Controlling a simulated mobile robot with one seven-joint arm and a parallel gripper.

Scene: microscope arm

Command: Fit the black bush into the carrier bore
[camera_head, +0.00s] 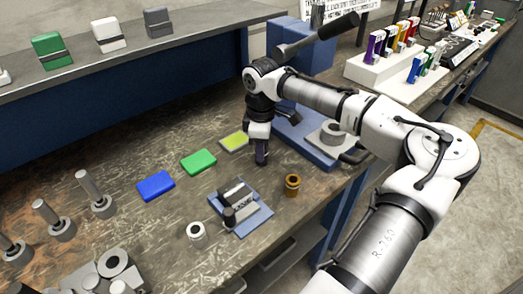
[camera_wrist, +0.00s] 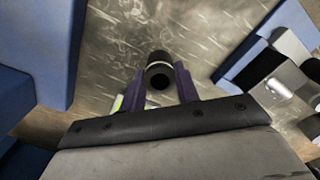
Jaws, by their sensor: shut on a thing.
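My gripper (camera_head: 261,157) points down close to the bench top, behind the carrier. In the wrist view its dark purple fingers (camera_wrist: 159,88) are shut on the black bush (camera_wrist: 159,72), a short cylinder with a round hole and a paler band. In the head view the bush is mostly hidden by the fingers. I cannot tell whether it touches the bench. The carrier (camera_head: 262,216) is a blue plate bearing a grey metal block and a dark upright cylinder at its front left. Part of the carrier (camera_wrist: 234,72) shows at the right of the wrist view. Its bore is not clear.
A brass bush (camera_head: 292,185) stands right of the carrier and a white bush (camera_head: 197,232) left of it. Green (camera_head: 198,161), blue (camera_head: 155,185) and yellow-green (camera_head: 234,142) blocks lie left of my gripper. A blue machine base (camera_head: 305,140) stands close on the right.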

